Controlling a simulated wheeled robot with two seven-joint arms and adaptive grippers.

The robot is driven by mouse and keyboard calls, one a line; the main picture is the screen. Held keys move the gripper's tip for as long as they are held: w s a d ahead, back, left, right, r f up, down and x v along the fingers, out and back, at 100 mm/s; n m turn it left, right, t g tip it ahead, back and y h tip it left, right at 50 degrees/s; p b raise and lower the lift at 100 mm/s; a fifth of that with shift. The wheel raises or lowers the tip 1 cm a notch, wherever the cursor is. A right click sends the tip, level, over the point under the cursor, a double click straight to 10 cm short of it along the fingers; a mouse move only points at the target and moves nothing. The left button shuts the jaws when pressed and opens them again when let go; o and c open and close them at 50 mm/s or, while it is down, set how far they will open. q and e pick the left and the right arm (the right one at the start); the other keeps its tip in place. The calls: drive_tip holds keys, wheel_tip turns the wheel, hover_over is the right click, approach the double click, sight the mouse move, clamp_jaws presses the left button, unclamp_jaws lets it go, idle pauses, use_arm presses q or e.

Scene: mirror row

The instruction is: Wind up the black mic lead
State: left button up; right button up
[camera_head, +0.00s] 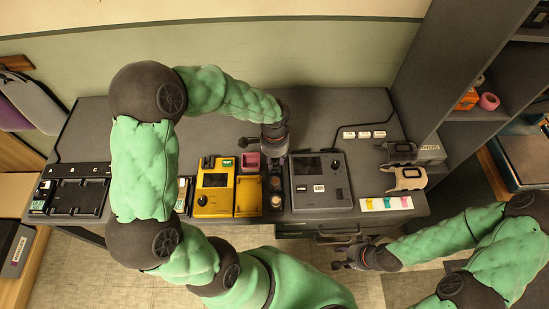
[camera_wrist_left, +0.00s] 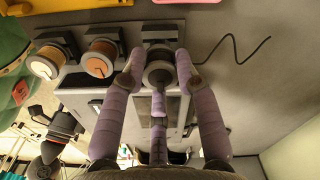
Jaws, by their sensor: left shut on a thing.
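My left gripper (camera_head: 273,153) reaches down over the back end of a short row between the yellow and dark grey devices. In the left wrist view, my left gripper (camera_wrist_left: 158,78) has its purple fingers shut around a round grey-faced part (camera_wrist_left: 158,72), the third in a row of round parts. A thin black lead (camera_wrist_left: 235,52) runs in bends from beside that part across the grey table top. What is under the fingers is partly hidden. My right gripper (camera_head: 345,262) is low in the head view, in front of the table, with its finger gap unclear.
Two copper-coloured round parts (camera_wrist_left: 103,58) (camera_wrist_left: 48,62) sit beside the held one. A yellow device (camera_head: 214,195) stands left and a dark grey device (camera_head: 319,183) right. A pink box (camera_head: 250,162) is close to my left gripper. The table's back (camera_head: 225,140) is mostly free.

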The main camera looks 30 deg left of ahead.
use_arm(q)
drive_tip(key=shift+f+b, duration=0.7)
drive_tip(key=shift+f, duration=0.3)
idle(0.6)
drive_tip(key=shift+r+m+p, duration=0.1)
drive_tip(key=shift+m+p, duration=0.4)
drive_tip(key=m+p, duration=0.2)
drive_tip(key=m, duration=0.1)
drive_tip(key=m+p, duration=0.4)
drive_tip(key=m, duration=0.1)
drive_tip(key=shift+m+p, duration=1.7)
drive_tip(key=shift+m, duration=0.8)
drive_tip(key=shift+m+p, duration=1.5)
drive_tip(key=shift+m, duration=0.7)
drive_tip(key=o, duration=1.3)
